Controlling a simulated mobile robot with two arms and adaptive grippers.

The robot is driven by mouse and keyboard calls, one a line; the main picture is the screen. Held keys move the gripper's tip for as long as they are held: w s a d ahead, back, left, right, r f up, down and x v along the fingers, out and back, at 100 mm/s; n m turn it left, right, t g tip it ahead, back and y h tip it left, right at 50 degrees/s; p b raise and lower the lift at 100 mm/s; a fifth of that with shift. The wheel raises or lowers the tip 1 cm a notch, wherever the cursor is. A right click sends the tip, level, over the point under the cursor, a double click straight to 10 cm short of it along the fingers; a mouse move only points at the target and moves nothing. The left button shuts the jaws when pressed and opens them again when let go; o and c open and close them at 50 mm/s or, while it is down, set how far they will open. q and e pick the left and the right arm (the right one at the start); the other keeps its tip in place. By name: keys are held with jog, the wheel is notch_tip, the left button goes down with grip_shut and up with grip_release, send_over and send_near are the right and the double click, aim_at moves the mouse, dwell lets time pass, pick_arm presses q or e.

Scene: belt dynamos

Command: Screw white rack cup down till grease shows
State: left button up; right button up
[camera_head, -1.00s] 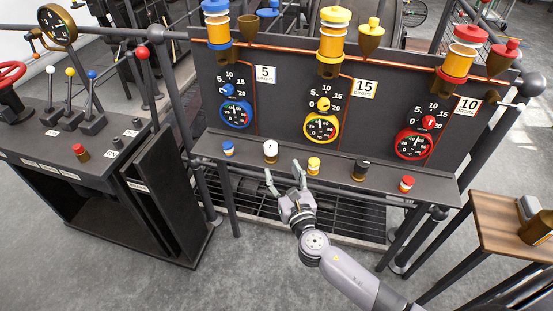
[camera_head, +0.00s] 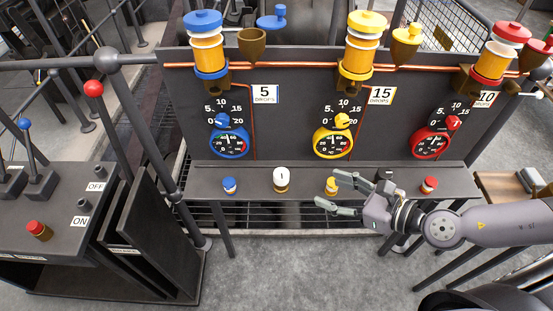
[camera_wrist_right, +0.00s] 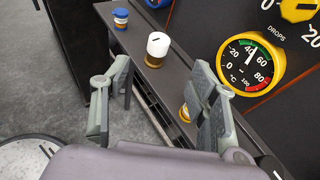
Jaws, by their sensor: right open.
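The white rack cup (camera_head: 281,179) stands upright on the narrow dark shelf, between the blue cup (camera_head: 229,185) and the yellow cup (camera_head: 332,185). It has a white top with a dark mark and a brass-coloured base. In the wrist view the white cup (camera_wrist_right: 158,46) stands beyond my fingers. My right gripper (camera_head: 326,189) comes in from the right, open and empty, its fingers pointing left toward the white cup, apart from it. In the wrist view the open fingers (camera_wrist_right: 160,78) spread wide, and the right finger partly hides the yellow cup. My left gripper is not in view.
A dark cup (camera_head: 384,176), partly behind my gripper, and a red cup (camera_head: 428,185) stand farther right on the shelf (camera_head: 255,194). The gauge panel (camera_head: 280,120) rises behind it. A lever console (camera_head: 70,230) stands at left. Open floor lies in front.

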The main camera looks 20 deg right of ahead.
jog(key=p, duration=0.5)
send_near(283, 174)
jog(key=x, duration=0.9)
jog(key=shift+w+a+f, duration=0.1)
jog(key=shift+w, duration=0.1)
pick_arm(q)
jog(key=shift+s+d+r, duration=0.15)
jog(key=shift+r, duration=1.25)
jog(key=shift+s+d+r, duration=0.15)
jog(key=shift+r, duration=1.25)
pick_arm(e)
jog(key=shift+w+a+f, duration=0.3)
jog(key=shift+w, duration=0.15)
jog(key=shift+c, duration=0.3)
pick_arm(q)
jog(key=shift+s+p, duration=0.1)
jog(key=shift+p, duration=0.2)
pick_arm(e)
jog(key=c, duration=1.1)
